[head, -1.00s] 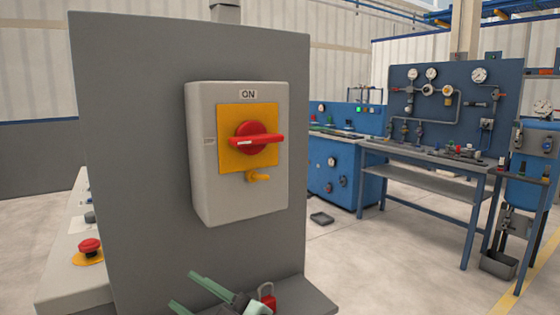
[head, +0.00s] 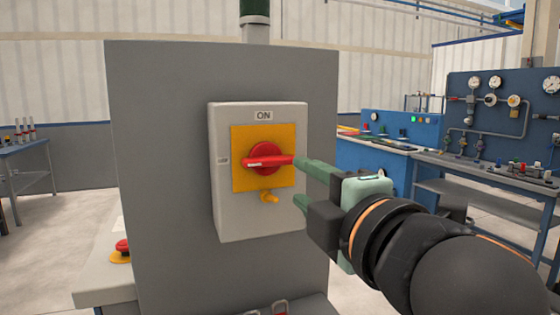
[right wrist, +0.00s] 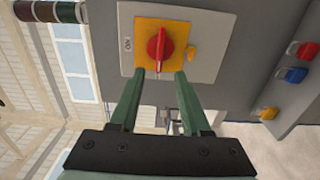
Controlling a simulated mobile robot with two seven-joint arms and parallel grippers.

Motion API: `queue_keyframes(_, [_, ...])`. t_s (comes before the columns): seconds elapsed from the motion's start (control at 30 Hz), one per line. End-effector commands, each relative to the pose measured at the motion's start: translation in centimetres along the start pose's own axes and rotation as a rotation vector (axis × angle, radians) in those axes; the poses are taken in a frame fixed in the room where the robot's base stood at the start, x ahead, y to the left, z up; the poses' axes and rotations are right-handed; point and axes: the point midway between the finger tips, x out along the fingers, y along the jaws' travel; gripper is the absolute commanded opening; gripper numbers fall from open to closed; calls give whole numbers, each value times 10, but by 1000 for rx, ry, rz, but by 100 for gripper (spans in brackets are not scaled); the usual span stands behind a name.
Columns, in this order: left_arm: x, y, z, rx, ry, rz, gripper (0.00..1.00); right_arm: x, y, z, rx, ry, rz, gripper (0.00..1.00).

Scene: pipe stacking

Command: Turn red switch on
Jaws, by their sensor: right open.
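The red switch (head: 264,158) is a rotary handle on a yellow plate (head: 241,180), on the front of a light grey box (head: 228,205). Its handle lies horizontal, and the ON label (head: 263,115) is above it. My right gripper (head: 299,182), with green fingers, is open and empty just right of the switch. Its upper fingertip is close to the handle's right end; I cannot tell if they touch. The right wrist view shows the red switch (right wrist: 158,48) beyond and between the open fingertips (right wrist: 160,75). My left gripper is not in view.
A yellow tab (head: 269,197) sticks out below the switch. The box is on a tall grey panel (head: 160,150). A red push button (head: 122,246) is at lower left. Blue benches with gauges (head: 495,105) stand behind at right. The space in front of the box's left side is clear.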

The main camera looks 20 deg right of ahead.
Motion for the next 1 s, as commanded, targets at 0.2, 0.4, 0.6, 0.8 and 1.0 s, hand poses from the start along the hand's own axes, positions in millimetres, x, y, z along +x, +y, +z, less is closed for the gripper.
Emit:
queue_keyframes(0.2, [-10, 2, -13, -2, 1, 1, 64, 26, 4, 1, 0, -4, -6, 47])
queue_keyframes(0.4, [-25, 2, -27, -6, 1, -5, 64, 36, 7, 2, 5, -9, -3, 47])
queue_keyframes(0.6, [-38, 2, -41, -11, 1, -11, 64, 44, 6, 1, 4, -7, -4, 47])
queue_keyframes(0.8, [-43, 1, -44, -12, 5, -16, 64, 61, -1, 1, 2, -4, -3, 47])
queue_keyframes(1.0, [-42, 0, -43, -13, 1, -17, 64, 97, -1, 1, 4, -2, -2, 47])
